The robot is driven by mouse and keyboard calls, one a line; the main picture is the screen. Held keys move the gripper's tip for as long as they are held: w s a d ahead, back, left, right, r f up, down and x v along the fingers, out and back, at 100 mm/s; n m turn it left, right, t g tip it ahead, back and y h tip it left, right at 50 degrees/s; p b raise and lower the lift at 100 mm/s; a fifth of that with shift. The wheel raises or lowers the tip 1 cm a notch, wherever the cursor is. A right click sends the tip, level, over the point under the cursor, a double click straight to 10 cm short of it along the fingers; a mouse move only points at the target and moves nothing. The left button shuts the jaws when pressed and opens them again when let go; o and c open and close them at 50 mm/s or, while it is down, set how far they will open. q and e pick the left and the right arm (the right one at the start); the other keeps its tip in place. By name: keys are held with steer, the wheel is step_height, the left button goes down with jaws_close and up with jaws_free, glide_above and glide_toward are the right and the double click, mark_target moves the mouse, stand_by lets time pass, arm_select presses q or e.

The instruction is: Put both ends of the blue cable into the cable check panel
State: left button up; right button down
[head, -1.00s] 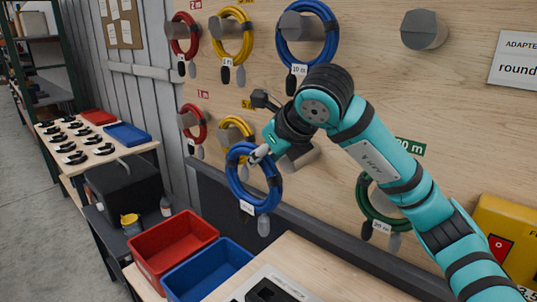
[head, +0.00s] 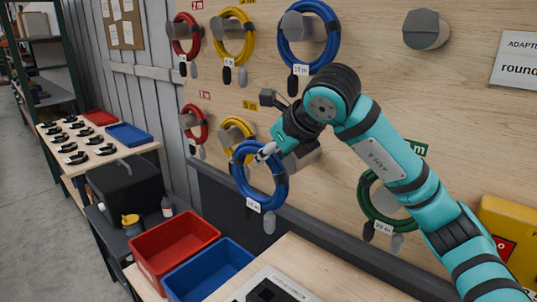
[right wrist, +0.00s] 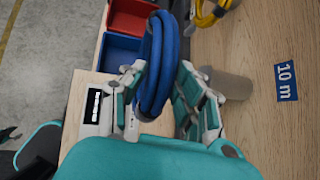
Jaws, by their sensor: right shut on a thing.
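A coiled blue cable (head: 237,180) hangs from my right gripper (head: 262,156), with a white tag and a grey plug (head: 269,222) at its bottom. The right gripper is shut on the coil, in front of a grey peg (head: 305,156). In the right wrist view the coil (right wrist: 151,60) passes between the fingers (right wrist: 155,92), and the peg stands beside them, apart from the coil. A grey unit with dark recesses (head: 265,291), possibly the check panel, lies on the bench, cut off by the bottom edge. My left gripper is not in view.
Another blue coil (head: 284,52) hangs on an upper peg, near red and yellow coils (head: 219,38). A green coil (head: 367,207) hangs right of the gripper, behind my arm. A red bin (head: 147,250) and blue bin (head: 181,283) stand below left. Bare bench (head: 315,270) shows right of them.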

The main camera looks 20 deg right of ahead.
steer(key=shift+w+d+r, duration=0.1)
steer(key=shift+w+d, duration=0.35)
steer(key=shift+d, duration=0.3)
steer(key=shift+w+d, duration=0.4)
steer(key=shift+d, duration=0.35)
steer(key=shift+w+d+f, duration=0.1)
steer(key=shift+w+d, duration=0.35)
steer(key=shift+d, duration=0.3)
steer(key=shift+w+d+f, duration=0.1)
steer(key=shift+w+d, duration=0.3)
steer(key=shift+d, duration=0.35)
steer(key=shift+w+d, duration=0.45)
steer(key=shift+d, duration=0.3)
steer(key=w+d+p, duration=0.2)
steer(key=w+d, duration=0.2)
steer(key=d, duration=0.2)
steer(key=shift+d+f, duration=0.3)
steer(key=shift+d, duration=0.05)
stand_by(2.0)
steer(key=shift+a, duration=0.1)
